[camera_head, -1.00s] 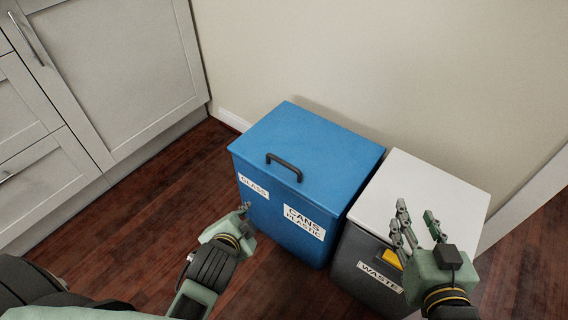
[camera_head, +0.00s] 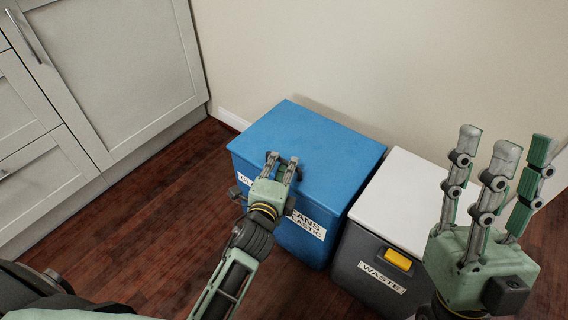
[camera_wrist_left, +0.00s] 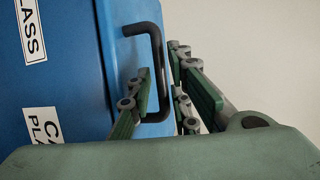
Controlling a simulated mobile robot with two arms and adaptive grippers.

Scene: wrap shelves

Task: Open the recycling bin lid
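The blue recycling bin (camera_head: 322,148) has white labels reading GLASS and CANS PLASTIC on its front. Its lid is shut. A dark handle is fixed on the lid near the front edge and shows in the left wrist view (camera_wrist_left: 159,50). In the head view the handle is mostly hidden by my left gripper (camera_head: 281,163). The left gripper's fingers are apart, with the handle between them in the left wrist view; I cannot tell whether they touch it. My right gripper (camera_head: 505,150) is open and empty, raised at the right with its fingers spread.
A dark grey waste bin (camera_head: 360,270) with a white lid (camera_head: 405,195) and yellow latch (camera_head: 398,259) stands right beside the blue bin. Light cabinets (camera_head: 110,75) stand at the left. The wall is behind the bins. The wooden floor (camera_head: 150,225) at left is clear.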

